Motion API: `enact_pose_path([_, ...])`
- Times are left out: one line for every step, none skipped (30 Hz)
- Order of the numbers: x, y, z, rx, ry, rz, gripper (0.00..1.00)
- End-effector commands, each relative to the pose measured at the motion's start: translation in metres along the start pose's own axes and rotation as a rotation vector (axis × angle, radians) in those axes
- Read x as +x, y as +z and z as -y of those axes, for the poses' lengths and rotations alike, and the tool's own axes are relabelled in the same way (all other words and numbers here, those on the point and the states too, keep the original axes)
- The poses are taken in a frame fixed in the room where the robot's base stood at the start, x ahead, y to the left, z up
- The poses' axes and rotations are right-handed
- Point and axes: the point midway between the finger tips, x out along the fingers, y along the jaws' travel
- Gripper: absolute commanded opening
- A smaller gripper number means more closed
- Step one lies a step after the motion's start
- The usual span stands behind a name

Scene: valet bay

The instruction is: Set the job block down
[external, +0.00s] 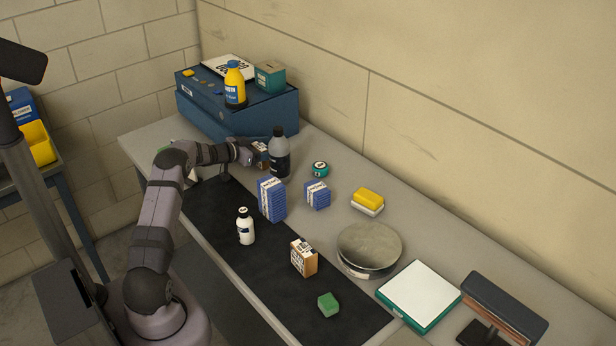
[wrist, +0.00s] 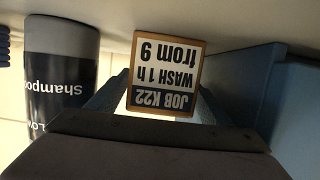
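The job block (wrist: 163,70) is a small wooden-edged block with a label reading "JOB K22 WASH 1 h from 9", upside down in the wrist view. In the external view the block (external: 261,152) is at the tip of my gripper (external: 255,154), left of the dark shampoo bottle. In the wrist view my gripper (wrist: 163,98) has a finger on each side of the block and is shut on it. The block is by the grey bench top (external: 325,235); I cannot tell whether its underside touches the bench.
The shampoo bottle (external: 279,155) stands close beside the block; it also shows in the wrist view (wrist: 62,85). A blue cabinet (external: 240,112) stands behind. The black mat (external: 275,270) has bare stretches.

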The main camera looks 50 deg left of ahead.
Motion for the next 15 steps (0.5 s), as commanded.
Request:
enact_pose_path([0.000,0.000,0.000,0.000,0.000,0.000,0.73])
enact_pose_path([0.000,0.000,0.000,0.000,0.000,0.000,0.73])
enact_pose_path([0.000,-0.001,0.000,0.000,0.000,0.000,0.73])
enact_pose_path([-0.001,-0.002,0.000,0.000,0.000,0.000,0.73])
enact_pose_path([-0.001,-0.003,0.000,0.001,0.000,-0.001,0.73])
enact_pose_path([-0.002,-0.004,0.000,0.001,0.000,0.000,0.73])
enact_pose_path([-0.003,-0.003,0.000,0.000,-0.001,0.000,0.73])
enact_pose_path([-0.005,-0.003,0.001,0.001,-0.001,-0.001,0.73])
enact_pose_path([-0.007,-0.003,0.001,0.000,-0.001,0.000,0.73])
enact_pose_path([-0.010,-0.003,0.001,0.000,0.000,0.000,0.73])
enact_pose_path([-0.013,-0.003,0.001,0.001,-0.001,-0.001,0.73])
enact_pose_path([-0.017,-0.003,0.001,0.000,-0.001,-0.001,0.73])
enact_pose_path([-0.020,-0.003,0.001,0.000,-0.002,0.000,0.73])
enact_pose_path([-0.024,-0.003,0.001,-0.001,-0.003,0.000,0.73])
enact_pose_path([-0.029,-0.003,0.001,0.000,-0.003,0.000,0.73])
